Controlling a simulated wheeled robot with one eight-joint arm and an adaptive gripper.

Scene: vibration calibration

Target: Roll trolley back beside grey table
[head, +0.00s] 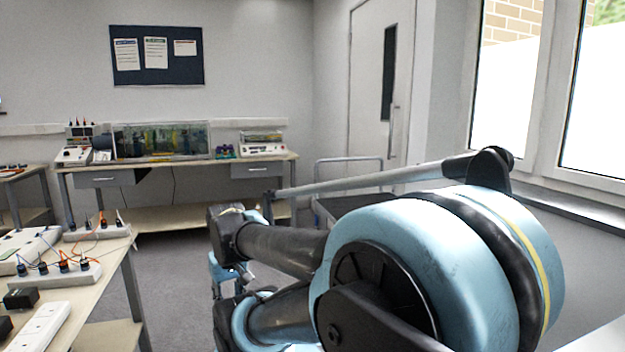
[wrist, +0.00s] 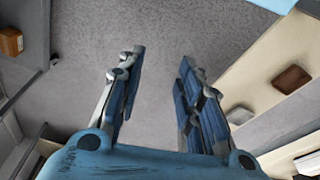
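A trolley (head: 347,159), seen as a metal push handle over a dark deck, stands near the door in the head view. My arm hides most of it. No table is clearly the grey one; the benches have pale tops and grey legs. In the wrist view my gripper (wrist: 158,85) is open, its two fingers wide apart with only grey carpet between them. It is empty and apart from the trolley handle as far as I can see. The fingertips are not clear in the head view.
A near bench (head: 112,250) with sockets and cables is at the left. A back bench (head: 190,162) carries a glass tank (head: 160,140). In the wrist view a pale surface (wrist: 238,78) with a brown square lies right, and a brown box (wrist: 11,41) left. Carpet between is clear.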

